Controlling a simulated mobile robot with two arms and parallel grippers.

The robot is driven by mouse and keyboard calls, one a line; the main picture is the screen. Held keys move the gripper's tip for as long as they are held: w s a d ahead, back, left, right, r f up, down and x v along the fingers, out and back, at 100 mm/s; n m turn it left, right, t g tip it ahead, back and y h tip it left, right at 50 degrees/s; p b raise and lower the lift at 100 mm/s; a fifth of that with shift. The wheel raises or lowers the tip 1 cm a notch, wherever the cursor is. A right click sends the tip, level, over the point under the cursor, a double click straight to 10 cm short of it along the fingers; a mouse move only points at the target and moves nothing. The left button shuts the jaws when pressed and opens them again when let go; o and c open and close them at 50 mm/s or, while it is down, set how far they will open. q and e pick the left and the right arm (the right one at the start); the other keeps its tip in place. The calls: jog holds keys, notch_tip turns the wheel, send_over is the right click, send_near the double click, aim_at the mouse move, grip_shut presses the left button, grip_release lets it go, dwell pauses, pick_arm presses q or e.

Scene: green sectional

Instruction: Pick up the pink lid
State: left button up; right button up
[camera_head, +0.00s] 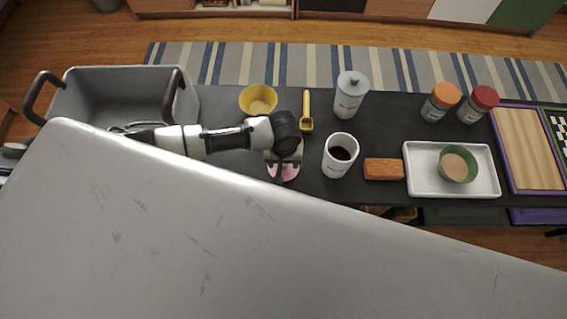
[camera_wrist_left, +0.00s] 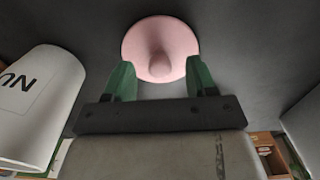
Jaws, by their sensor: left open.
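The pink lid (camera_head: 288,172) lies on the dark counter (camera_head: 230,165), partly hidden by my left gripper (camera_head: 283,172) in the head view. In the left wrist view the pink lid (camera_wrist_left: 160,47) is a round disc with a knob in its middle. My left gripper (camera_wrist_left: 160,80) is open, with its green fingertips on either side of the lid's near part and the knob between them. I cannot tell whether the fingers touch the lid. My right gripper is not in view.
A white canister with dark contents (camera_head: 340,157) stands just right of the lid, also close in the left wrist view (camera_wrist_left: 38,105). A yellow bowl (camera_head: 258,99), yellow scoop (camera_head: 306,112), lidded canister (camera_head: 350,95), brown block (camera_head: 383,169) and white tray (camera_head: 415,183) are nearby.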

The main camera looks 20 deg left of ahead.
pick_arm(q)
jog(key=shift+f, duration=0.65)
